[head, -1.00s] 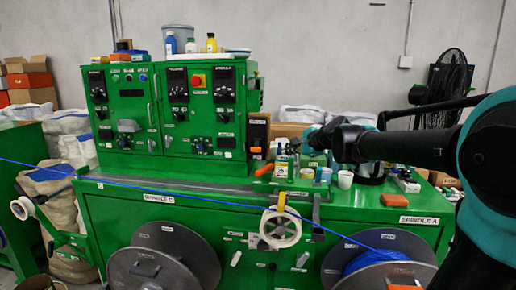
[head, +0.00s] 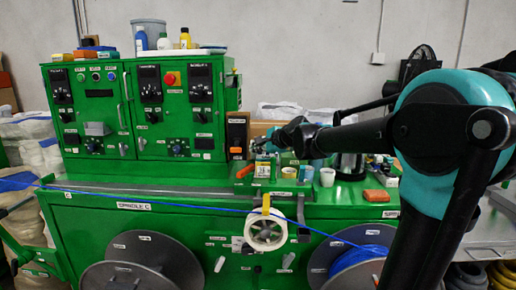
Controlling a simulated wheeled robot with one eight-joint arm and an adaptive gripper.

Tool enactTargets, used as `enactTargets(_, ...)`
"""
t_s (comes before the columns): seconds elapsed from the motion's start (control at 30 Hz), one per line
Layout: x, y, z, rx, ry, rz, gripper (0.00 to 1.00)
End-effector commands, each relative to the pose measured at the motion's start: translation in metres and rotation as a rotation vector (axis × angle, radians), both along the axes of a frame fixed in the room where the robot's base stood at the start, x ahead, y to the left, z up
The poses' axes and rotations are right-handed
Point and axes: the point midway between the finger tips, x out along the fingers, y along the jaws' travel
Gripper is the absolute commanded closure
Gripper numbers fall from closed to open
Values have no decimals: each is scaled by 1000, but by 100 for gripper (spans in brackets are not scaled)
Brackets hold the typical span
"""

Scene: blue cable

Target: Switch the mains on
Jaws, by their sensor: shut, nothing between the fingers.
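The green control cabinet (head: 140,150) stands on the back of the green machine bench. A dark upright box (head: 237,128) with an orange part (head: 236,151) low on its front is at the cabinet's right side; it looks like a switch box, but its label is too small to read. My gripper (head: 258,146) is just right of this box, pointing left, shut and empty. I cannot tell whether it touches the box.
Bottles (head: 185,39) and a grey tub (head: 150,33) stand on the cabinet. Small cups (head: 327,177) and an orange block (head: 376,196) are on the bench. A blue cable (head: 150,204) runs across the front, past a white pulley (head: 265,232) to a reel.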

Motion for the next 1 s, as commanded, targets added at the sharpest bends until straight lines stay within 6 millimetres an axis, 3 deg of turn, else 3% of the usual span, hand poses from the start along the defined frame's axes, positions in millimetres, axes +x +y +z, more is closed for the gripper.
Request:
enactTargets(0.4, 36, 32, -24, -1, -1, 0, 100)
enactTargets(1.0, 39, 34, -25, 1, 16, 0, 100)
